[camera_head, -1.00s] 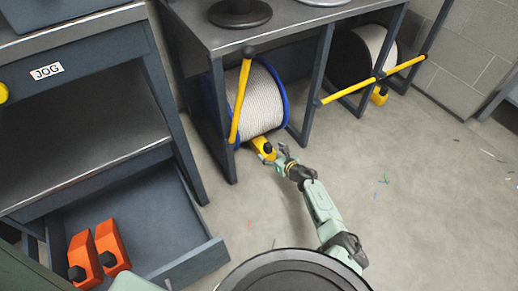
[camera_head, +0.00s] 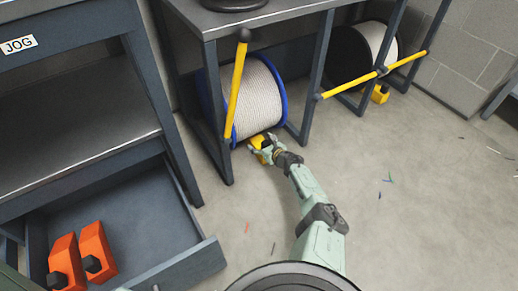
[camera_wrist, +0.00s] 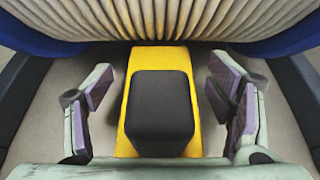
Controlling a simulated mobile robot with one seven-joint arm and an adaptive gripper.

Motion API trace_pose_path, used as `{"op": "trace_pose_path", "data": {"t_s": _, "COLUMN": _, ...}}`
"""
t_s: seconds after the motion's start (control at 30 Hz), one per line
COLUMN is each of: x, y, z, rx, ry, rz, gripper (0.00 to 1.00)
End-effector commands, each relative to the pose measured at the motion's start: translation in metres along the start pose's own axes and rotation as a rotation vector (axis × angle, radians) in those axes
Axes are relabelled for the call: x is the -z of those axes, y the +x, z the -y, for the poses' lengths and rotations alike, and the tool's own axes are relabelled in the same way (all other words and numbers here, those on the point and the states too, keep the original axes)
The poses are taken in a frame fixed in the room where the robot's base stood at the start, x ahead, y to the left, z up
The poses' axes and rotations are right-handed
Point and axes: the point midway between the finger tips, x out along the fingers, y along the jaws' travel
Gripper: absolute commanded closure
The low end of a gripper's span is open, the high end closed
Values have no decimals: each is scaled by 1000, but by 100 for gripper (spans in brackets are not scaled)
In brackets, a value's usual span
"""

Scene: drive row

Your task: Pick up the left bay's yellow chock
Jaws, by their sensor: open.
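The left bay's yellow chock (camera_head: 259,141) sits on the floor against the front of the rope drum with blue flanges (camera_head: 258,95). In the wrist view the yellow chock (camera_wrist: 124,138) has a black block (camera_wrist: 160,108) on top and lies between my fingers, its far end under the drum (camera_wrist: 180,18). My gripper (camera_head: 264,151) is at the chock in the head view. In the wrist view my gripper (camera_wrist: 163,100) is open, one purple-padded finger on each side, with gaps between pads and chock.
A yellow bar (camera_head: 236,88) stands tilted before the left drum. The right bay holds a black-flanged drum (camera_head: 375,45), another yellow chock (camera_head: 380,95) and a lowered yellow bar (camera_head: 350,90). An open drawer (camera_head: 160,225) holds two orange chocks (camera_head: 97,250). Floor at right is clear except small scraps.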

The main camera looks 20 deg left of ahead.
Motion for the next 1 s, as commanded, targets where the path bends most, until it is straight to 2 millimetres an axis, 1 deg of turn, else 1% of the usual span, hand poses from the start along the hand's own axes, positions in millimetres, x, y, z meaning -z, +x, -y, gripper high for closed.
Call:
{"op": "trace_pose_path", "data": {"t_s": 0.1, "x": -1, "y": 0, "z": 0, "rx": 0, "ry": 0, "rz": 0, "gripper": 25}}
{"op": "trace_pose_path", "data": {"t_s": 1.0, "x": 0, "y": 0, "z": -1, "rx": -1, "ry": 0, "rz": 0, "gripper": 85}}
